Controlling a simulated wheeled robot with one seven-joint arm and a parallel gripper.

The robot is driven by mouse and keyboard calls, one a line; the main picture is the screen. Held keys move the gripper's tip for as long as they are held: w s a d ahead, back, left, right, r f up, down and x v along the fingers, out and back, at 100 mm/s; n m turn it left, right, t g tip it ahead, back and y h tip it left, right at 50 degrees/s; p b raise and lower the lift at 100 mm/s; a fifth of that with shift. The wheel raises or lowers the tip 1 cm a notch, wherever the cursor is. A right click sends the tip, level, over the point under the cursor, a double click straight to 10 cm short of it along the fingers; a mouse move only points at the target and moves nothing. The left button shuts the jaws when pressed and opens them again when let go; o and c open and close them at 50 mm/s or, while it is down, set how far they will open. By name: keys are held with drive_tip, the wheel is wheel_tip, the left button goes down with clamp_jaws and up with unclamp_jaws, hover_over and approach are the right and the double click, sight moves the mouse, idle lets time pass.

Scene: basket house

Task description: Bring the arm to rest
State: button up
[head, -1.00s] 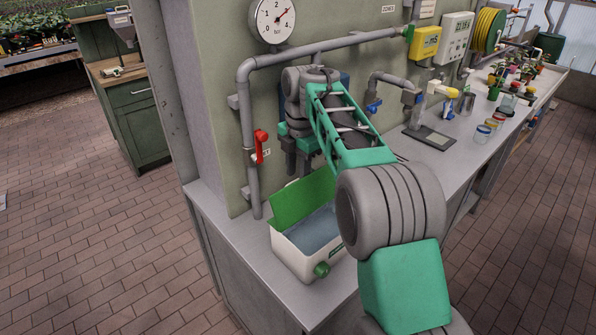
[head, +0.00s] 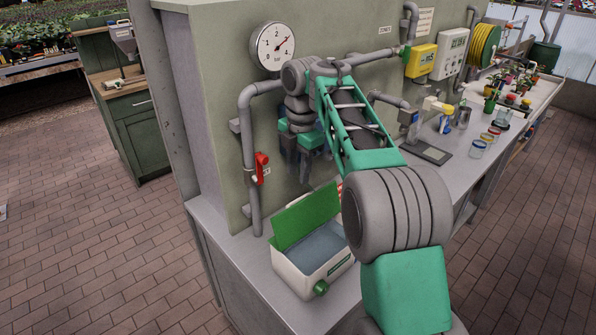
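My arm reaches up from the lower right of the head view, bends over the bench and ends in my gripper (head: 302,160). The gripper hangs downward in front of the green-grey wall panel, above and behind the open box. Its fingers look dark and blurred against the panel, so I cannot tell whether they are open or shut or whether something is between them. A white box (head: 308,285) with a raised green lid (head: 305,217) and a green knob stands on the bench below it. Its inside looks grey-blue.
A grey pipe with a red valve handle (head: 261,167) runs up the panel left of the gripper. A round gauge (head: 272,46) is above. Yellow and white meters, jars (head: 477,148) and a dark scale plate (head: 427,152) are to the right. The bench's front left corner is bare.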

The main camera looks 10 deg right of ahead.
drive_tip(key=s+m+t, duration=0.1)
drive_tip(key=s+m, duration=1)
drive_tip(key=s, duration=0.1)
drive_tip(key=s+d+f+m+t, duration=0.2)
drive_tip(key=s+d+f+m, duration=0.1)
drive_tip(key=s+f+m, duration=0.6)
drive_tip(key=s+m, duration=0.4)
drive_tip(key=s, duration=0.1)
drive_tip(key=shift+s+d, duration=0.15)
